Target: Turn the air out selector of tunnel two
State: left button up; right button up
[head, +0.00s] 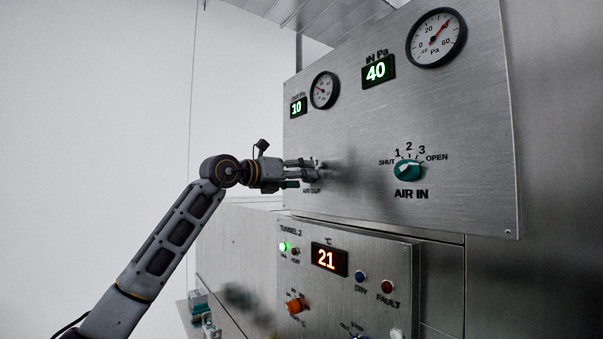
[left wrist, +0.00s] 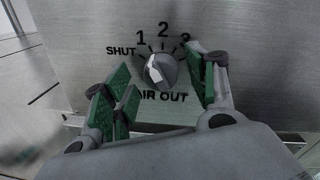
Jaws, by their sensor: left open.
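The air out selector (left wrist: 161,71) is a round grey knob with a pale pointer ridge in the left wrist view, on a steel panel marked SHUT, 1, 2, 3 and AIR OUT. In the head view my gripper mostly hides it. My left gripper (head: 311,171) is open in front of it. In the left wrist view its green-padded fingers stand to the left and right of the knob, with visible gaps on both sides. The right finger covers the dial's right side, and I cannot read the pointer's exact setting. My right gripper is not in view.
The air in selector (head: 408,171), a teal knob, is to the right on the same panel (head: 460,110). Two gauges and green displays are above. Below, the tunnel 2 control box (head: 375,262) juts out with a red 21 display (head: 329,259) and an orange knob (head: 295,306).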

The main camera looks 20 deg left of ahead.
pick_arm(q)
jog(key=shift+w+d, duration=0.25)
jog(key=shift+w, duration=0.1)
jog(key=c, duration=1)
jog(key=shift+m, duration=0.5)
jog(key=shift+f+m+h+p, duration=0.1)
jog(key=shift+m+h+p, duration=0.2)
jog(key=shift+m, duration=2.45)
jog(key=shift+f+m+h+p, duration=0.1)
jog(key=shift+m+h+p, duration=0.2)
jog(key=shift+m, duration=2.45)
jog(key=shift+d, duration=0.1)
